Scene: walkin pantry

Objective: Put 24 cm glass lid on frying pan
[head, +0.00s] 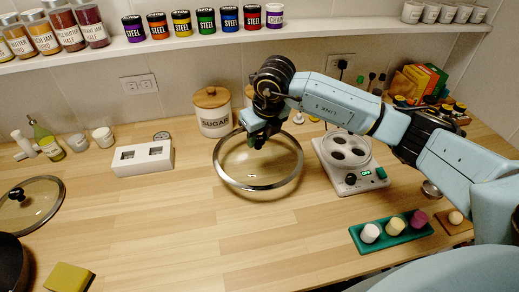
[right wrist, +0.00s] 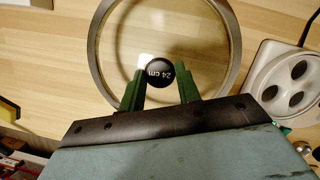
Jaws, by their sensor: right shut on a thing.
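The 24 cm glass lid (head: 258,186) is a round clear lid with a metal rim, over the middle of the counter. Its black knob (right wrist: 155,72), marked "24 cm", sits between the green fingers of my right gripper (right wrist: 160,90). My right gripper (head: 270,137), seen from the side in the head view, is shut on this knob. I cannot tell how high the rim is above the wood. A dark pan (head: 9,262), probably the frying pan, is cut off at the lower left edge. My left gripper is not in view.
Another glass lid (head: 30,208) lies at the far left, near a yellow sponge (head: 68,278). A sugar jar (head: 212,112) stands behind the held lid, a white cooker (head: 340,160) to its right. A green tray (head: 392,236) is in front right. The left-middle counter is clear.

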